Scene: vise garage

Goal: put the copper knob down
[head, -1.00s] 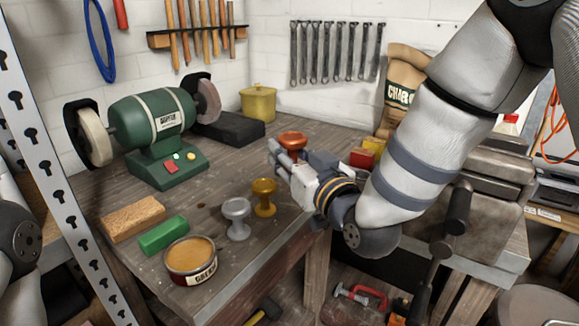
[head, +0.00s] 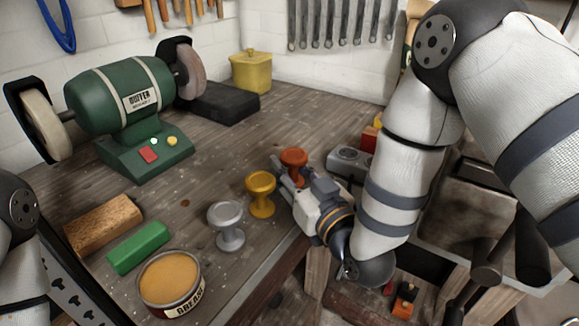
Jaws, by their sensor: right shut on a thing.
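The copper knob (head: 293,157) is a reddish-orange knob with a wide round top. It is upright at the right of the row of knobs on the wooden workbench (head: 235,140). My right gripper (head: 286,176) is shut on the copper knob, around its stem below the top. The fingers hide the knob's lower part, so I cannot tell whether its base touches the bench. A gold knob (head: 261,193) and a silver knob (head: 227,224) stand upright to its left. My left arm shows at the left edge, but its gripper is out of view.
A grease tin (head: 170,280), a green block (head: 138,248) and a brown block (head: 104,224) are at the front left. The green buffer (head: 125,110) and a yellow pot (head: 251,72) stand behind. A grey metal object (head: 349,160) lies right of the copper knob. The bench middle is clear.

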